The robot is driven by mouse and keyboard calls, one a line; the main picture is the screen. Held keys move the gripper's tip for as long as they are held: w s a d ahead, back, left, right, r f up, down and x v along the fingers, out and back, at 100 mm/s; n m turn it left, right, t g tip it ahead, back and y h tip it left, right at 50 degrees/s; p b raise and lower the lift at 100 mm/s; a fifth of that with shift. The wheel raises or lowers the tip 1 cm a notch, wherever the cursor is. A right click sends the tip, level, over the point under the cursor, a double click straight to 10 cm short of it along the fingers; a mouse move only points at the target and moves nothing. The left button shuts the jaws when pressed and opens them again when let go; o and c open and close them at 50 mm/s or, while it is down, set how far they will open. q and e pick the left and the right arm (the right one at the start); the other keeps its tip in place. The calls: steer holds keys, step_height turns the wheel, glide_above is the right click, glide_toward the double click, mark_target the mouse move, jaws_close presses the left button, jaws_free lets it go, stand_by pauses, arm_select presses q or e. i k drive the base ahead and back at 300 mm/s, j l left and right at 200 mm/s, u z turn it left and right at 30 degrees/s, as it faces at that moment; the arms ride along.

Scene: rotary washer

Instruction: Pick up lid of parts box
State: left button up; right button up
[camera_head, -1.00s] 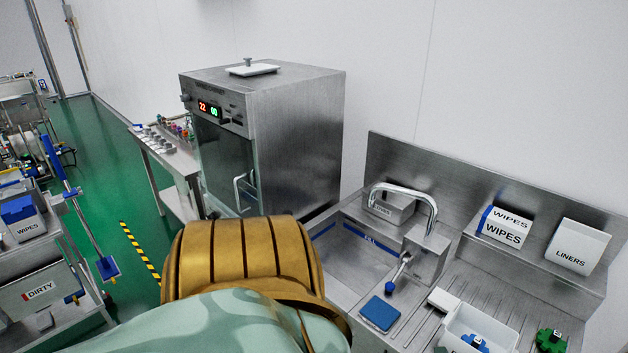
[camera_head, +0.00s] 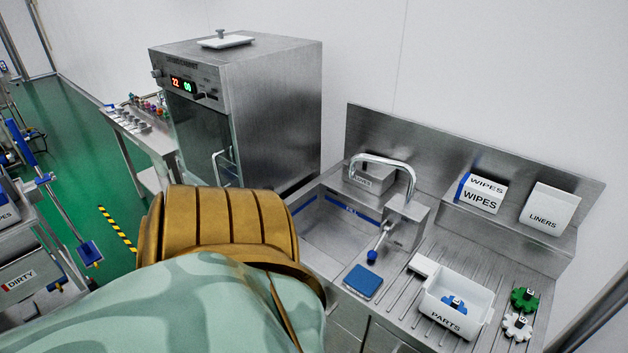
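A flat white lid (camera_head: 226,41) with a grey knob lies on top of the steel washer cabinet (camera_head: 270,110) at the upper left. The white box labelled PARTS (camera_head: 447,318) stands open on the ribbed drainboard at the lower right, with a blue part (camera_head: 454,303) inside. Neither of my grippers is in view. A large part of my own body fills the lower left and hides what is behind it.
The sink (camera_head: 335,233) with its curved tap (camera_head: 385,160) lies between washer and drainboard. A blue pad (camera_head: 362,282), a green gear (camera_head: 524,299) and a white gear (camera_head: 517,326) lie near it. WIPES (camera_head: 480,194) and LINERS (camera_head: 548,212) boxes stand behind.

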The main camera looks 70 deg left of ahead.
mark_target(222, 42)
steer(key=u, duration=1.15)
